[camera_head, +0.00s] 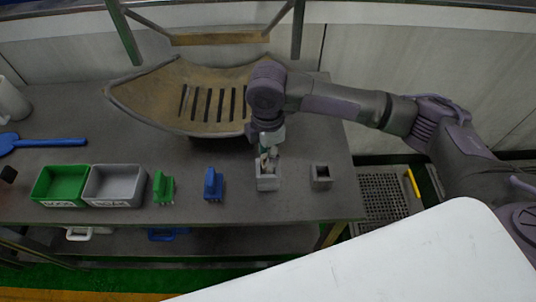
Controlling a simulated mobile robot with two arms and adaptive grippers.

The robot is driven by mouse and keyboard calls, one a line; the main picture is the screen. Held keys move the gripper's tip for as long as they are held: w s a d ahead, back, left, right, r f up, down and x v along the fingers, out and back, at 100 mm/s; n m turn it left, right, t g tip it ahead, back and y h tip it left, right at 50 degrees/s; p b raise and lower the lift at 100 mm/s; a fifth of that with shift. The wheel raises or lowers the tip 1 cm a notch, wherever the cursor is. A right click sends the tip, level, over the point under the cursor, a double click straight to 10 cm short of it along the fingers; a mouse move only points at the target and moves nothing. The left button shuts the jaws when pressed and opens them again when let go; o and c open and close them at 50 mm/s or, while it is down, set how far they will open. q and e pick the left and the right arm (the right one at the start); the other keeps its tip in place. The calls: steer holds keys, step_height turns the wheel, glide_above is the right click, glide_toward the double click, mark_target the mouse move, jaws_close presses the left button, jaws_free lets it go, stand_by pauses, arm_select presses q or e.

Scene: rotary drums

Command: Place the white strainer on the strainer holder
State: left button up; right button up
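My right gripper (268,153) points down, just above a small grey square block (268,183) near the front of the dark table. A pale piece shows between the fingertips and the block's top. I cannot tell whether it is part of the gripper or a held thing. A second small grey square holder (321,175) with an opening on top stands to the right. A white handled item (78,233), possibly the white strainer, is partly visible on the lower shelf at the left; the table edge hides some of it. My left gripper is out of view.
On the table (240,208) are a green bin (62,183), a grey bin (112,185), green and blue brushes (213,184), a blue paddle (45,142) and a slotted chute (150,92). A blue item (168,234) is on the lower shelf. A white panel (400,265) fills the lower right.

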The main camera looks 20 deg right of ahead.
step_height(320, 180, up, 11)
steer(key=b, duration=0.1)
steer(key=shift+b, duration=0.3)
